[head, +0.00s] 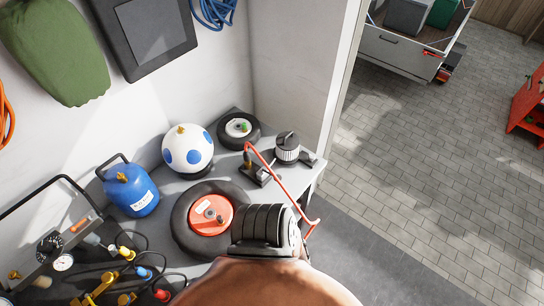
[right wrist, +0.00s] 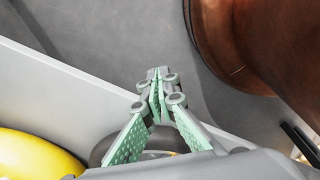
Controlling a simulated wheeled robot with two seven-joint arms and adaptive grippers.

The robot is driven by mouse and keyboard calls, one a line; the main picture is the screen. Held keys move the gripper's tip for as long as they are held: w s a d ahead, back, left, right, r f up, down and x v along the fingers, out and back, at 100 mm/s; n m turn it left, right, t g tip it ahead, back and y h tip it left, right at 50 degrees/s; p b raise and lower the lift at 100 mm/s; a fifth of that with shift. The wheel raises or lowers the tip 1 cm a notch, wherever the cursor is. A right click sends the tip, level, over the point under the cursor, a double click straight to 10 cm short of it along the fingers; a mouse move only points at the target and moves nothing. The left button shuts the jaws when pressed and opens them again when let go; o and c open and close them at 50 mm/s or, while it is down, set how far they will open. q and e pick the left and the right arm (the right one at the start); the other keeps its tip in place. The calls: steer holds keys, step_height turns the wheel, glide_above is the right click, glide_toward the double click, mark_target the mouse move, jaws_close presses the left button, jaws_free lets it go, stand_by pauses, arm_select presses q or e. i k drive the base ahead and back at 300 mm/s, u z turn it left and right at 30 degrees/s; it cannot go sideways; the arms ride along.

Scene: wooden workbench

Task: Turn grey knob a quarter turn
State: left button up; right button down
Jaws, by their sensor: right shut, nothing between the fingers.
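A dark round dial (head: 49,246) with pale marks sits on the grey panel at the left of the head view, above a small white gauge (head: 63,262). It is the most knob-like thing in view; I cannot tell for sure that it is the grey knob. My right gripper (right wrist: 157,76) shows in the right wrist view, its green-padded fingers closed together at the tips with nothing between them. The dial does not show clearly in that view, and neither gripper's fingers show in the head view. My left gripper is out of view.
The grey bench carries a blue gas bottle (head: 130,190), a blue-spotted white ball (head: 187,150), a wheel with a red hub (head: 207,217), a smaller wheel (head: 239,130) and a red bent bar (head: 283,185). Hoses and yellow fittings (head: 95,289) crowd the lower left. Paved floor lies right.

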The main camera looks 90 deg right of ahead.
mark_target(312, 158)
steer(key=u, duration=0.15)
steer(key=k, duration=2.1)
steer(key=z, duration=2.4)
